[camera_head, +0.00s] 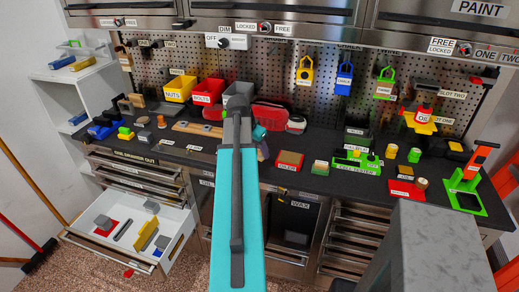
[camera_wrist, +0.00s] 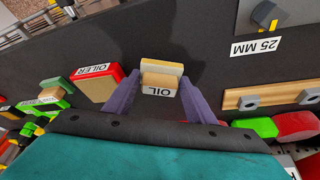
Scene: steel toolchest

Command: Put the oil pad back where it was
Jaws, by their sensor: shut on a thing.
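The oil pad (camera_wrist: 160,85) is a small tan block with a cream block behind it and a white OIL label, in the middle of the wrist view. My gripper's purple fingers (camera_wrist: 157,95) stand on either side of it and are shut on it. The black bench top lies beneath; I cannot tell how high the pad is above it.
A tan and green block (camera_head: 320,167) sits right of the OILER block. A wooden rail (camera_wrist: 275,97) with grey fittings and a 25 MM label is on the other side. A drawer (camera_head: 130,235) stands open at lower left. The bench's front edge is close.

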